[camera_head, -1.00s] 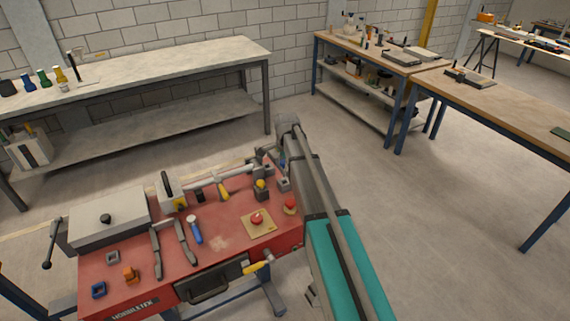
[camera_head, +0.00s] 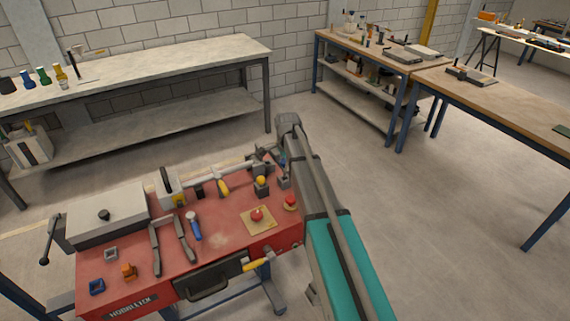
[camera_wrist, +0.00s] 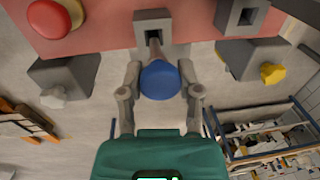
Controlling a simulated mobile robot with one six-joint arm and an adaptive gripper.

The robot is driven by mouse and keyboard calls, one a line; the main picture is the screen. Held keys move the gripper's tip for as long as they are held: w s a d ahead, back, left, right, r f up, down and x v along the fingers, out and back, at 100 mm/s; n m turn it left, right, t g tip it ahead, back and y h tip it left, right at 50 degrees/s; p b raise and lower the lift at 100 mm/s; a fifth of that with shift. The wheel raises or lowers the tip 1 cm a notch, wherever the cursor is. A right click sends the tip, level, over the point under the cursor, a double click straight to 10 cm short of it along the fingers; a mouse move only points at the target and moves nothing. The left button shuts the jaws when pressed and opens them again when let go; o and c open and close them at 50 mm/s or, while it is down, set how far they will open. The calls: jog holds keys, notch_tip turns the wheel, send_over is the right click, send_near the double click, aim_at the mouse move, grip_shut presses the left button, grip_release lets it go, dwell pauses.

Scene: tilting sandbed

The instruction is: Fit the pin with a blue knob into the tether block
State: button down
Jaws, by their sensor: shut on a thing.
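My gripper (camera_wrist: 160,88) is shut on the pin with the blue knob (camera_wrist: 160,80), one finger on each side of the knob. The pin's grey shaft points away from the gripper toward a grey block (camera_wrist: 152,16) with a dark square opening. The shaft's end overlaps the opening's near edge; I cannot tell whether it is inside. I take this as the tether block; it seems to be the small grey block (camera_head: 284,183) at the right of the red bench top in the head view. There, my arm's end hides most of the gripper and pin.
A second grey block with an opening (camera_wrist: 246,14) stands to the right in the wrist view. Other grey blocks with a yellow knob (camera_wrist: 272,73) and a white knob (camera_wrist: 54,97) flank the gripper. A red button (camera_wrist: 50,18) is at upper left. Tools crowd the red bench (camera_head: 225,235).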

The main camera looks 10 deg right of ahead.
aim_at(285, 176)
jog(key=shift+f+b, duration=2.3)
jog(key=shift+f, duration=0.05)
dwell(1.2)
jog(key=shift+c, duration=1)
grip_release()
jog(key=shift+o, duration=1)
jog(key=shift+r, duration=0.2)
jog(key=shift+r+p, duration=3.9)
jog(key=shift+p, duration=0.15)
jog(key=s+n+g, duration=0.1)
jog(key=s+n, duration=1.3)
jog(key=s, duration=1.5)
jog(key=shift+a+n, duration=0.25)
jog(key=shift+n, duration=0.05)
